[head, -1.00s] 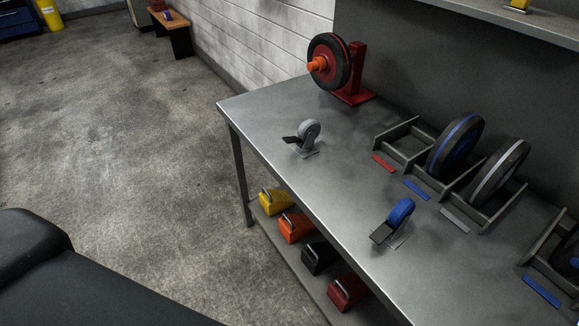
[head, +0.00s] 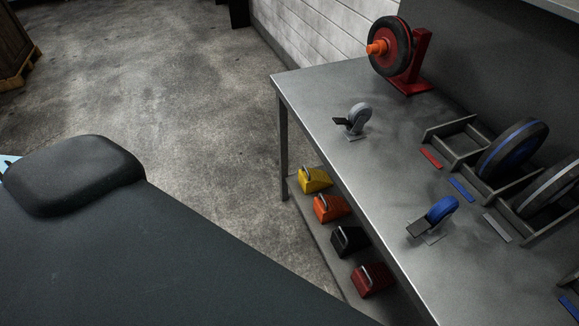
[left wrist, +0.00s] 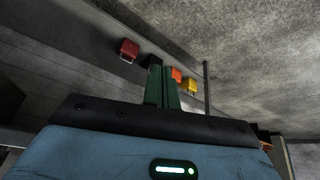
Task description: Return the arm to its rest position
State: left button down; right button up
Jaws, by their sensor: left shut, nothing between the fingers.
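My left gripper (left wrist: 162,82) shows in the left wrist view. Its two green fingers are together with nothing between them. Beyond the fingers are the bench's lower shelf and several wedge blocks, apart from the gripper. In the head view neither gripper shows. A dark, padded-looking shape fills the lower left of the head view; I cannot tell what it belongs to.
A metal bench (head: 345,158) holds a grey caster (head: 358,118), a blue caster (head: 440,210), a wheel on a red stand (head: 421,62) and racked wheels (head: 513,148). Yellow (head: 314,180), orange (head: 331,208), black (head: 349,240) and red (head: 373,279) blocks sit below. Floor left is open.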

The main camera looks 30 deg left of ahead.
pick_arm(q)
jog(key=shift+w+d+f+t+h, duration=0.25)
jog(key=shift+w+f+t, duration=0.25)
jog(key=shift+t, duration=0.45)
jog(key=shift+w+d+f+t+h, duration=0.15)
jog(key=shift+w+d+f+t, duration=0.25)
jog(key=shift+t, duration=0.55)
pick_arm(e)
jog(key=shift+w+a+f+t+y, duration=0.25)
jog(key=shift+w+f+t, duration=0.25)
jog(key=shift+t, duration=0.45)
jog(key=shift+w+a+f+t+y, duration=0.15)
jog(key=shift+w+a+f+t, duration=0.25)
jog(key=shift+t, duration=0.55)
pick_arm(q)
jog(key=shift+w+a, duration=0.1)
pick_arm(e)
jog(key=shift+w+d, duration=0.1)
